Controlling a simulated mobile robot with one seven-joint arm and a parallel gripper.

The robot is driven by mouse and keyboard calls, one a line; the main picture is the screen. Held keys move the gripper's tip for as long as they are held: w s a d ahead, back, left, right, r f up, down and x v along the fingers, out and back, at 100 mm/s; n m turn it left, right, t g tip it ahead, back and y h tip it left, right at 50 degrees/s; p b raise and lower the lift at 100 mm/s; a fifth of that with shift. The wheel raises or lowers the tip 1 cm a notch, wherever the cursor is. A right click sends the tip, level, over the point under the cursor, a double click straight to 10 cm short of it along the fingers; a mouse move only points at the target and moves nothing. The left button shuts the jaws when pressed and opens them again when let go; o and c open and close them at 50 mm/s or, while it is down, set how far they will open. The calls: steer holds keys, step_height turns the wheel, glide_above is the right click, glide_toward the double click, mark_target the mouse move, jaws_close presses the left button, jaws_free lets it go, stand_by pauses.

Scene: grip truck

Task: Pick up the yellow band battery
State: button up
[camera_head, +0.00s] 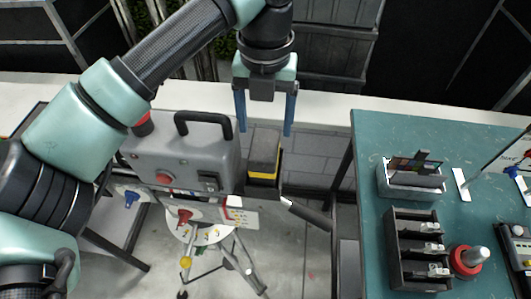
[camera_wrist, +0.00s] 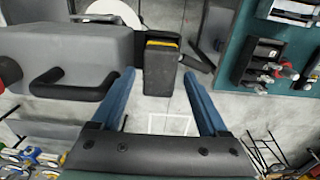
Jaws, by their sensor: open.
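The yellow band battery (camera_head: 264,150) is a dark grey block with a yellow band near its lower end. It sits upright in a black holder on the right side of a grey case (camera_head: 182,150). In the wrist view the battery (camera_wrist: 160,72) lies ahead of and between the fingers, its yellow band at the far edge. My gripper (camera_head: 266,130) is open and points down over the battery, with one blue finger on each side of it in the head view.
The grey case has a black top handle (camera_head: 203,120) left of the battery. A green table (camera_head: 375,135) stands to the right, with a black rack (camera_head: 415,250), a grey bin (camera_head: 410,183) and a red-based knob (camera_head: 467,262).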

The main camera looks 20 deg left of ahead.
mark_target(265, 141)
step_height(265, 141, down, 3)
steer(key=shift+r, duration=0.1)
steer(key=shift+s+d+f+p, duration=0.15)
steer(key=shift+s+f+p, duration=0.15)
steer(key=shift+f+p, duration=0.35)
steer(key=f+p, duration=0.1)
steer(key=f, duration=0.2)
steer(key=shift+s+p, duration=0.35)
steer(key=shift+p, duration=0.05)
steer(key=shift+f, duration=0.45)
steer(key=shift+r, duration=0.1)
jaws_close()
